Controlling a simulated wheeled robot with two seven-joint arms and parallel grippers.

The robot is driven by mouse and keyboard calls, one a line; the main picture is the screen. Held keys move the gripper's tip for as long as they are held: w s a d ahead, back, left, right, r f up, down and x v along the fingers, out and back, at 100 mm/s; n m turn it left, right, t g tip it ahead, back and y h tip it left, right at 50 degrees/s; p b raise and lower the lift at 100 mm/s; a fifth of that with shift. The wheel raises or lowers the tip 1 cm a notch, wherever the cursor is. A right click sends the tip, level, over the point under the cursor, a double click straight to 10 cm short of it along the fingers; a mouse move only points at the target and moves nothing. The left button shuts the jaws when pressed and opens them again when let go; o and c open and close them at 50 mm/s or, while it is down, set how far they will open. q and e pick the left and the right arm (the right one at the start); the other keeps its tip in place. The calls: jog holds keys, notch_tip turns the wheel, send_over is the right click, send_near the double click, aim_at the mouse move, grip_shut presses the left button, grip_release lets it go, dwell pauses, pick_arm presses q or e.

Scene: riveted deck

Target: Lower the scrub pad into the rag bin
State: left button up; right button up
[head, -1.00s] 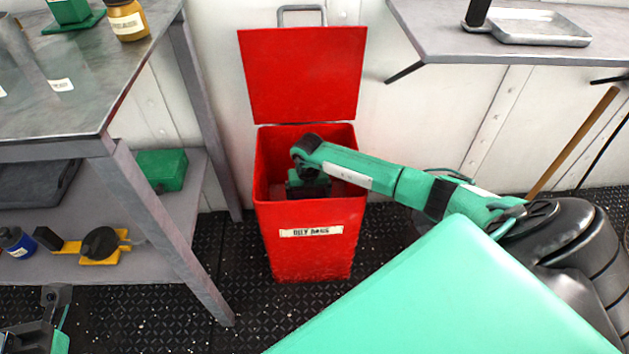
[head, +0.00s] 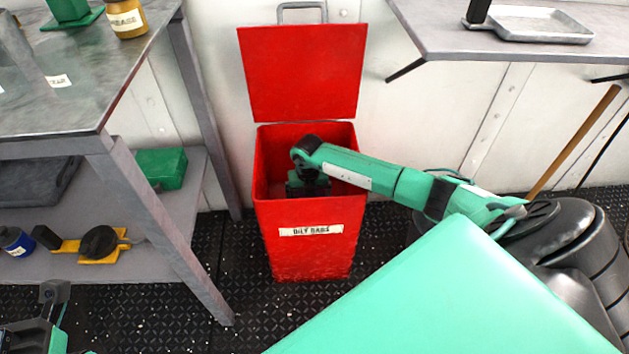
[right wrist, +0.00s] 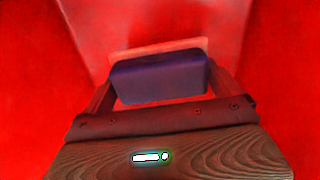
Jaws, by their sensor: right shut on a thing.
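The rag bin (head: 312,250) is a tall red box labelled for oily rags, with its lid (head: 303,75) raised against the wall. My right arm reaches over its right rim, and the right gripper is down inside the opening, its fingers hidden by the front wall in the head view. In the right wrist view the right gripper (right wrist: 162,88) is shut on the scrub pad (right wrist: 158,78), a dark blue-purple block between the two fingers. Red bin walls surround it. My left gripper (head: 48,312) is partly in view at the lower left; its fingertips are unclear.
A grey metal table (head: 90,95) with a lower shelf stands left of the bin. A green box (head: 161,169) sits on that shelf. A grey wall shelf (head: 520,48) with a metal tray (head: 540,27) is at the upper right.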

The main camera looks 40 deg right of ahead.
jog(key=shift+f, duration=0.1)
jog(key=o, duration=0.6)
